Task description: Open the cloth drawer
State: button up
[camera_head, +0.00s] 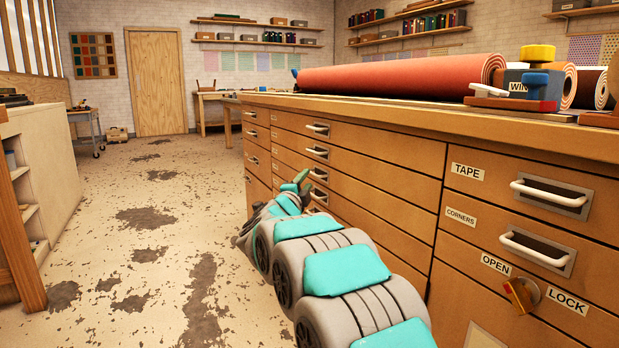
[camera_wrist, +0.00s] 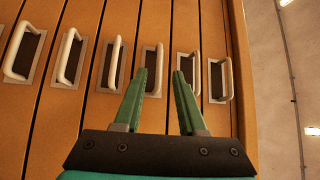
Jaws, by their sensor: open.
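A wooden cabinet has a column of wide, shallow drawers (camera_head: 375,163) with pale bar handles. No label reading "cloth" is legible, so I cannot tell which drawer it is. My gripper (camera_head: 304,184) is close to the lower handles of this column and hides part of them. In the wrist view, my gripper (camera_wrist: 163,74) has two green fingers spread apart with nothing between them. The handles form a row there. Contact cannot be told. All visible drawers look shut.
Drawers labelled TAPE (camera_head: 468,172) and CORNERS (camera_head: 461,216) are at right, above a knob (camera_head: 521,295) marked OPEN and LOCK. A red roll (camera_head: 400,76) lies on the cabinet top. The worn floor (camera_head: 150,230) is open at left, beside a pale shelf unit (camera_head: 50,160).

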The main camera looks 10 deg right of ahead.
jog(key=x, duration=0.5)
jog(key=shift+f, duration=0.1)
grip_shut()
dwell(0.3)
jog(key=shift+f, duration=0.1)
dwell(1.0)
